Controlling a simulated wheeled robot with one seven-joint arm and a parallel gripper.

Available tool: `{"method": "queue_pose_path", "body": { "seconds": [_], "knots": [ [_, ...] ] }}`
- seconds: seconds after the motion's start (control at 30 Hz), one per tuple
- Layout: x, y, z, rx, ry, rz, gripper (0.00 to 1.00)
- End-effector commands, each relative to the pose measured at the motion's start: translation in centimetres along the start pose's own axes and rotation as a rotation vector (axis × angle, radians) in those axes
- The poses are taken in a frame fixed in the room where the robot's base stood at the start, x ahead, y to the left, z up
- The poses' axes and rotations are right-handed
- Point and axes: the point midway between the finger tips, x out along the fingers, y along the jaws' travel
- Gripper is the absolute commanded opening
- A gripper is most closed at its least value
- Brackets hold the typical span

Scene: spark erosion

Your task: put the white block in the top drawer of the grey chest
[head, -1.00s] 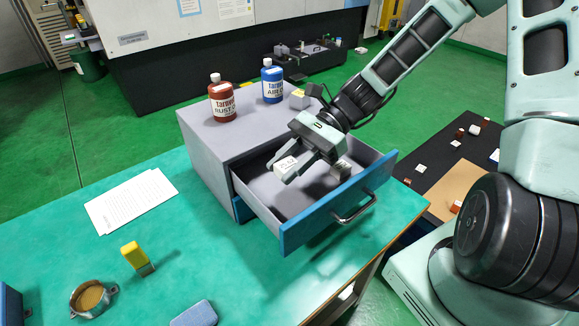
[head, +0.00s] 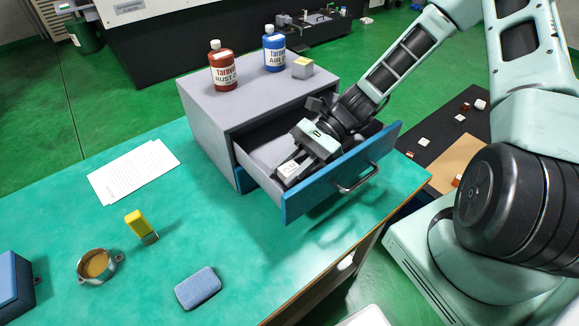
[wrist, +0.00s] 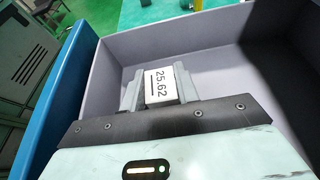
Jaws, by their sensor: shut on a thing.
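The grey chest (head: 205,125) stands on the green table with its blue-fronted top drawer (head: 345,172) pulled open. My gripper (head: 286,177) is inside the open drawer, low between its walls. It is shut on the white block (head: 289,168). I cannot tell whether the block touches the drawer floor. My wrist hides part of the drawer's inside.
Paper sheets (head: 132,171), a yellow-and-grey item (head: 141,226), a round cup (head: 97,265) and a blue pad (head: 198,287) lie on the table.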

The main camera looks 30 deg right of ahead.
Motion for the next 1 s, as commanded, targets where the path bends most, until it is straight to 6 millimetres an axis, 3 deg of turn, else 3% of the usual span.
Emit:
{"method": "queue_pose_path", "body": {
  "seconds": [0.1,0.13,0.2,0.57,0.67,1.0],
  "knots": [
    [0.1,0.0,-0.2,0.000,-0.001,0.000,0.02],
    [0.1,0.0,-0.2,0.000,0.000,0.000,0.36],
    [0.1,0.0,-0.2,0.000,0.000,0.000,0.53],
    [-0.2,0.0,0.1,0.000,0.001,-0.001,0.53],
    [-1.4,-0.1,-0.1,0.000,0.004,-0.004,0.53],
    [-8.4,-0.1,-0.1,-0.001,0.004,-0.005,0.53]
  ]
}}
